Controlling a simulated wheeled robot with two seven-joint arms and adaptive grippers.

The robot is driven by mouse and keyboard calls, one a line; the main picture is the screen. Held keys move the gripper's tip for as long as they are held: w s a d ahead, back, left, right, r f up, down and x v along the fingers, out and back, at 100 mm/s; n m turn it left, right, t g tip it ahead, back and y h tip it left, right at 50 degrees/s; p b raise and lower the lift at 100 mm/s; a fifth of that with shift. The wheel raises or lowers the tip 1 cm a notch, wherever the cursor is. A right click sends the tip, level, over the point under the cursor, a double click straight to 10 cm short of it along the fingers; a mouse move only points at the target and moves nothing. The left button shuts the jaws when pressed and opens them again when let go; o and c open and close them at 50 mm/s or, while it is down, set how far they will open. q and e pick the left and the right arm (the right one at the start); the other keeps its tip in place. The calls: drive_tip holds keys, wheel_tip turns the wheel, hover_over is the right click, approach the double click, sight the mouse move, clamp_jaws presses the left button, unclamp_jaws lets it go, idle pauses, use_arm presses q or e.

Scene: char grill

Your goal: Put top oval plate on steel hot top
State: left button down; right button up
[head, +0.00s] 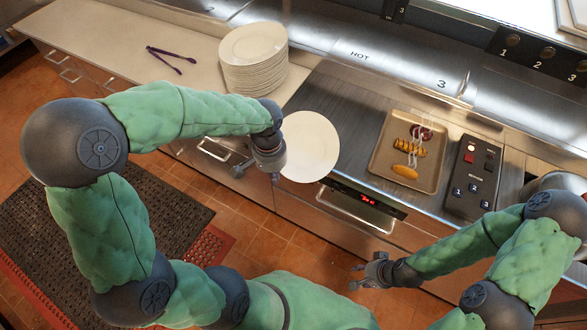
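A white oval plate (312,147) is at my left gripper (272,172), which appears shut on its left rim. The plate seems held above the front edge of the steel hot top (345,100); its exact height is hard to tell. The gripper's fingers are partly hidden by its own body. A stack of white oval plates (254,50) stands on the pale counter behind. My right gripper (356,277) is empty, fingers apart, in front of the cabinets at lower middle.
A tray (378,165) with grilled food lies on the steel to the right, beside a black control panel (473,178). Purple tongs (170,60) lie on the counter (110,45). Bare steel lies between the plate and the tray. The word HOT marks the steel ledge (320,50) behind.

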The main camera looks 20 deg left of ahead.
use_arm(q)
drive_tip(key=w+f+b, duration=0.2)
drive_tip(key=w+f, duration=0.2)
drive_tip(key=f, duration=0.3)
drive_tip(key=shift+a+f+b, duration=0.15)
drive_tip(key=shift+f+b, duration=0.1)
drive_tip(key=shift+b, duration=0.15)
idle(0.3)
drive_tip(key=shift+w, duration=0.1)
